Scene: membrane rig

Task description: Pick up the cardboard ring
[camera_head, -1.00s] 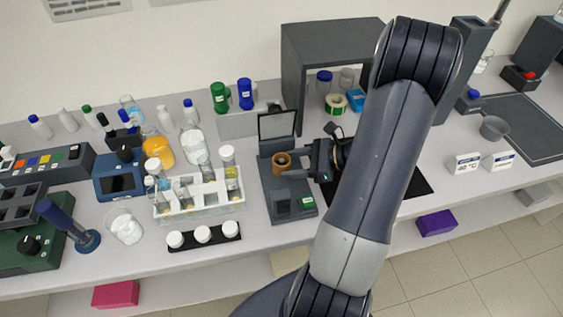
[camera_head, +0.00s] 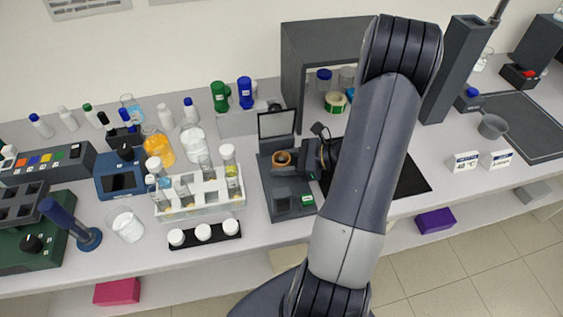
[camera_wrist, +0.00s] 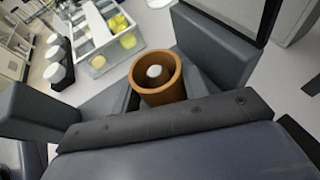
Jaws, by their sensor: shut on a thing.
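The cardboard ring (camera_head: 281,165) is a short orange-brown tube over the dark grey membrane rig, left of my arm. In the wrist view the ring (camera_wrist: 163,97) shows large, with its open top towards the camera. A small white round thing shows through its opening. My gripper (camera_head: 293,160) is shut on the ring; in the wrist view its dark grey fingers stand on both sides of it. The rig (camera_head: 285,206) has an upright framed panel (camera_head: 276,124) behind the ring and a small green label in front. I cannot tell whether the ring touches the rig.
A white tube rack (camera_head: 202,208) and a black strip with white-capped jars (camera_head: 204,235) stand left of the rig. A dark open cabinet (camera_head: 322,45) stands behind. A black mat (camera_head: 408,180) lies to the right, partly behind my arm. Several bottles crowd the back left.

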